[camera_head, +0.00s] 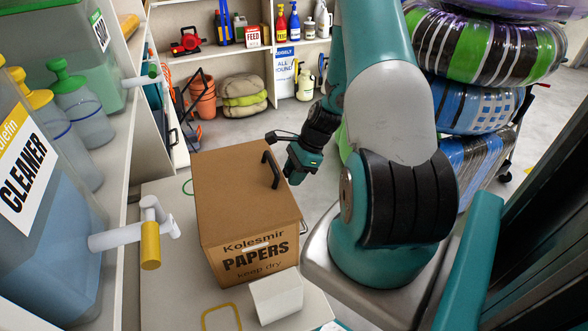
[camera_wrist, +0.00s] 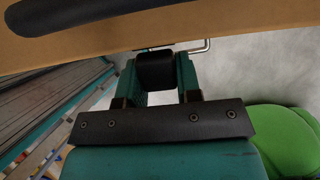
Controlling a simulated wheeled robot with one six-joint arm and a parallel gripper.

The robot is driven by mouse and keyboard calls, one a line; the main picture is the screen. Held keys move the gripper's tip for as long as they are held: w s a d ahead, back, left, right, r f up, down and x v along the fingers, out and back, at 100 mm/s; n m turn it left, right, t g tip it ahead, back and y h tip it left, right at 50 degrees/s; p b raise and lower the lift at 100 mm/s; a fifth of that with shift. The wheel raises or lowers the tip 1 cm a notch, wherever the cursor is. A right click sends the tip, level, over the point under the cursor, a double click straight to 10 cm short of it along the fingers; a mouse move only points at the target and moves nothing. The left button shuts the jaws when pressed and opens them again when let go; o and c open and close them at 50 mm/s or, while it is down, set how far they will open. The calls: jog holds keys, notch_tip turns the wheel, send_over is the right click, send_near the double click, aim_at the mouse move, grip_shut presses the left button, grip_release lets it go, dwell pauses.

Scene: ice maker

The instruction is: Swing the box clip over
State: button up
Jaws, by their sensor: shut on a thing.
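The brown cardboard box (camera_head: 245,195), printed "PAPERS", stands on a pale surface with a black handle (camera_head: 270,170) on its lid. My gripper (camera_head: 293,178) is at the box's right side, just below lid height, and hides its fingertips' contact there. In the wrist view the box's brown edge (camera_wrist: 100,38) crosses the top, with the black handle (camera_wrist: 60,14) above it. The two teal fingers are shut on a dark block, apparently the grip of the box clip (camera_wrist: 155,70). A thin bent metal wire (camera_wrist: 207,46) shows beside it near the box edge.
A shelf (camera_head: 115,140) with cleaner bottles stands at the left. A white tap-like fitting with a yellow end (camera_head: 150,252) juts toward the box. A white block (camera_head: 276,298) lies in front. Grey floor is open behind the box.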

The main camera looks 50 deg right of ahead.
jog(key=o, duration=0.7)
jog(key=shift+r, duration=0.1)
jog(key=p+v, duration=0.6)
jog(key=v, duration=0.1)
jog(key=shift+w, duration=0.1)
